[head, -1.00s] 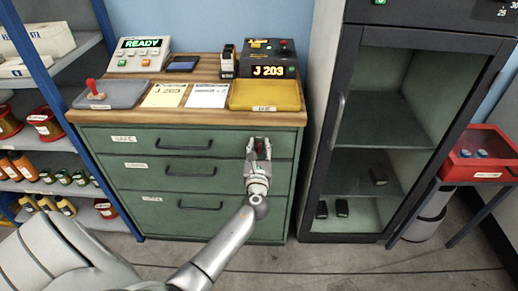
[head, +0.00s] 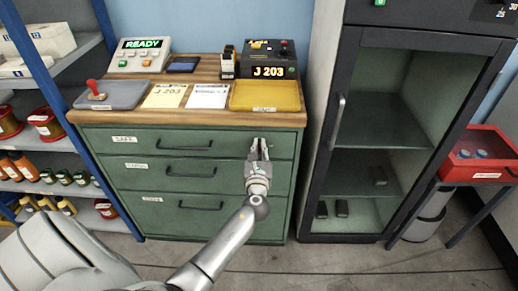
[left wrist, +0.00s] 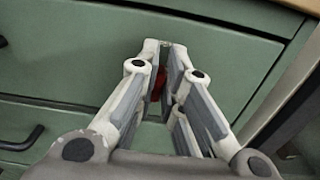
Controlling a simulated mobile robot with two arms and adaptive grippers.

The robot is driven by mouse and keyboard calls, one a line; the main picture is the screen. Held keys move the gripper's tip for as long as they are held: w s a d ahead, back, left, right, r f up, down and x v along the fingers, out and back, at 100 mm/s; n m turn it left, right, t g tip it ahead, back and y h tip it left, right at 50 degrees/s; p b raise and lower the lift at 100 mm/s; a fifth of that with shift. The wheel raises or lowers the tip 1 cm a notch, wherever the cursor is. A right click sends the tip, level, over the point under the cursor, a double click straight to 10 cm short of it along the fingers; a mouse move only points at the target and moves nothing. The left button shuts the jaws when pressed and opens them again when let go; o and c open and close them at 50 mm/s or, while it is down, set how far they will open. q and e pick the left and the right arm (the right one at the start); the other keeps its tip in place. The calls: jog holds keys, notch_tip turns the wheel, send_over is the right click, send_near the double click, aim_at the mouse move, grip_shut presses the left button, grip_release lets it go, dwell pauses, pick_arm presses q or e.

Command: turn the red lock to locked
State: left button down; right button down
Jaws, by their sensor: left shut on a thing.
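The red lock (left wrist: 157,84) is on the right part of the green cabinet's top drawer front (head: 220,142). In the left wrist view it shows as a small red patch between the fingers; the rest is hidden. My left gripper (head: 259,144) is shut on the red lock, its fingers pointing at the drawer front. In the head view the fingers cover the lock, so I cannot tell its turn position. My right gripper is not in view.
The cabinet top holds a grey tray (head: 120,101) with a red-handled stamp, a yellow tray (head: 262,106), cards and devices. Drawer handles (head: 183,146) stick out to the left of my gripper. A dark glass-front cabinet (head: 330,180) stands close on the right.

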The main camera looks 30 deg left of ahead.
pick_arm(q)
jog(key=shift+w+d+f+m+p, duration=0.1)
jog(key=shift+w+d+m+p, duration=0.05)
jog(key=shift+m+p, duration=2.15)
jog(key=shift+w+d+f+m+p, duration=0.15)
jog(key=shift+m+p, duration=1.35)
jog(key=shift+m, duration=1.6)
jog(key=shift+w+d+f+m+p, duration=0.1)
jog(key=shift+w+m+p, duration=0.05)
jog(key=shift+m+p, duration=2.15)
jog(key=shift+m+b, duration=0.4)
jog(key=shift+m, duration=0.1)
jog(key=c, duration=1.6)
grip_release()
jog(key=shift+r, duration=0.1)
jog(key=shift+o, duration=0.2)
jog(key=shift+f, duration=0.25)
